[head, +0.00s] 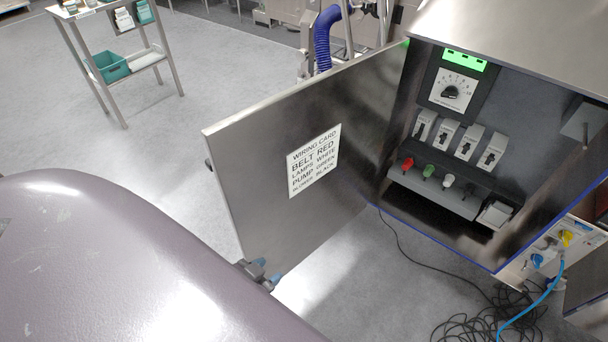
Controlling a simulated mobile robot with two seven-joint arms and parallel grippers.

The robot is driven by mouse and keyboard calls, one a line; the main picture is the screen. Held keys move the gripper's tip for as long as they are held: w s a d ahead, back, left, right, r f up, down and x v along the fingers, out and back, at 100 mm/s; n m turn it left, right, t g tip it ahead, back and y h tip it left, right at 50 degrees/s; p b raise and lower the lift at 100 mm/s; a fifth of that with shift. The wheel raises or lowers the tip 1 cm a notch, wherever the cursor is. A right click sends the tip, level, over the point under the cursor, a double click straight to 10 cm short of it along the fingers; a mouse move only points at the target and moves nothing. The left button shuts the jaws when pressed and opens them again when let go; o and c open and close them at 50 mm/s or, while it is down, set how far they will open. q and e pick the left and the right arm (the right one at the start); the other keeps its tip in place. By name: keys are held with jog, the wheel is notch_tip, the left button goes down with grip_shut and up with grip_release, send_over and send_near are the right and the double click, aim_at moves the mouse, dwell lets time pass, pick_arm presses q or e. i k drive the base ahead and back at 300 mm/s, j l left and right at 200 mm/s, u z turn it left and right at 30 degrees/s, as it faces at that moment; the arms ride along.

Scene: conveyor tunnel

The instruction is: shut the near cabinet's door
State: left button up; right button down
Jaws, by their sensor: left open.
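The near cabinet (480,140) stands at the right with its front open. Its metal door (240,160) stands wide open, swung out to the left from the cabinet's left side. The door's inner face shows, with a white wiring card (314,160) on it. A dark piece, perhaps the handle, shows at the door's free edge. My left gripper (267,271) is open, with blue fingertips, at the lower corner of the door near its free edge. I cannot tell whether it touches the door. Most of the arm behind it is hidden. My right gripper is not in view.
Inside the cabinet are a dial (453,91), several switches and colored plugs. A black cable (470,318) lies coiled on the floor below, with a blue hose (535,302) beside it. A trolley (110,60) with a teal bin stands at upper left. The floor left of the door is clear.

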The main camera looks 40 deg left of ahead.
aim_at(248, 150)
jog(key=k+j+z, duration=0.15)
jog(key=j, duration=0.25)
jog(key=k+j+z, duration=0.15)
jog(key=j, duration=0.25)
jog(key=k+j+z, duration=0.1)
jog(key=j, duration=0.3)
jog(key=k+j+z, duration=0.15)
jog(key=j, duration=0.2)
jog(key=k+j+z, duration=0.15)
jog(key=j, duration=0.25)
jog(key=j+z, duration=0.1)
jog(key=j, duration=0.3)
jog(key=j+z, duration=0.25)
jog(key=j, duration=0.6)
